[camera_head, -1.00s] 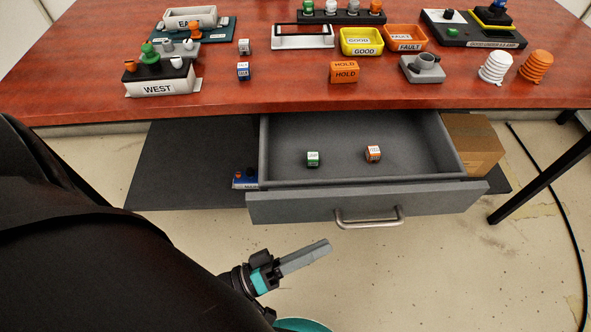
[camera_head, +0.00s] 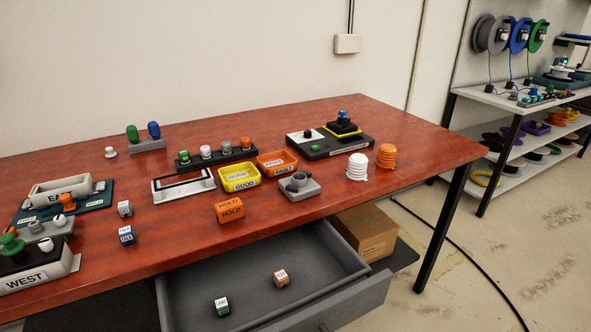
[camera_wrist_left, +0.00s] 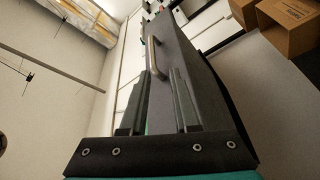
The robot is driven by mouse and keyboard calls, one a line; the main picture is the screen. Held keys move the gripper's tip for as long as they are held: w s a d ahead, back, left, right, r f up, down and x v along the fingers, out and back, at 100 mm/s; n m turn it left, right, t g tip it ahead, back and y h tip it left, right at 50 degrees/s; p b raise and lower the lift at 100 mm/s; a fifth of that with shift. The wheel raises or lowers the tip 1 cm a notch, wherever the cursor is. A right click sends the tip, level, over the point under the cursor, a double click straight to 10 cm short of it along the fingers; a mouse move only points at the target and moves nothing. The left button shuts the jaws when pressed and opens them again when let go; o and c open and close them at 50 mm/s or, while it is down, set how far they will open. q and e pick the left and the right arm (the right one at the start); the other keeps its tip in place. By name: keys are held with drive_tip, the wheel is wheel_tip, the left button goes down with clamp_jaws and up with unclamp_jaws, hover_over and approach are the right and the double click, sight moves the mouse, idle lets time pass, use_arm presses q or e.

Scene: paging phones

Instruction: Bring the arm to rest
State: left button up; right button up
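My left gripper (camera_wrist_left: 159,74) shows only in the left wrist view. Its two fingers stand apart with nothing between them. The grey drawer front and its metal handle (camera_wrist_left: 151,54) appear beyond the fingers, apart from them. In the head view neither gripper is in the picture. The grey drawer (camera_head: 372,303) under the red table (camera_head: 330,210) stands open. A green-and-white cube (camera_head: 221,306) and an orange-and-white cube (camera_head: 281,279) lie in it.
On the table are a yellow GOOD tray (camera_head: 240,186), an orange FAULT tray (camera_head: 292,165), an orange HOLD block (camera_head: 230,209) and a WEST stand (camera_head: 38,275). A cardboard box (camera_head: 365,236) sits beside the drawer. A shelf rack (camera_head: 500,190) stands at right. Floor at lower right is mostly clear.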

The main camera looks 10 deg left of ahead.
use_arm(q)
drive_tip(key=w+a+f+m+g+y, duration=0.1)
drive_tip(key=a+f+m+g+y, duration=0.2)
drive_tip(key=f, duration=0.7)
drive_tip(key=w+a+f+m+g+y, duration=0.1)
drive_tip(key=a+f+g+y, duration=0.35)
drive_tip(key=f, duration=0.65)
drive_tip(key=s+a+f+g+y, duration=0.1)
drive_tip(key=s+f+g, duration=0.1)
drive_tip(key=s+f, duration=0.1)
drive_tip(key=s+a+f+m+g+y, duration=0.1)
drive_tip(key=s+f+g+y, duration=0.1)
drive_tip(key=s, duration=0.4)
drive_tip(key=s+a+f+m+g+y+p, duration=0.1)
drive_tip(key=s+f+g+y, duration=0.1)
drive_tip(key=s+f, duration=0.2)
drive_tip(key=shift+s+a+f, duration=0.2)
drive_tip(key=shift+a+f, duration=0.15)
drive_tip(key=shift+f, duration=0.25)
use_arm(e)
drive_tip(key=shift+s+d+r, duration=0.1)
drive_tip(key=shift+s+d, duration=0.1)
drive_tip(key=shift+s, duration=0.4)
drive_tip(key=shift+s+d+r, duration=0.1)
drive_tip(key=shift+s+d, duration=0.1)
drive_tip(key=shift+s, duration=0.4)
drive_tip(key=shift+w+a, duration=0.1)
drive_tip(key=shift+a, duration=0.05)
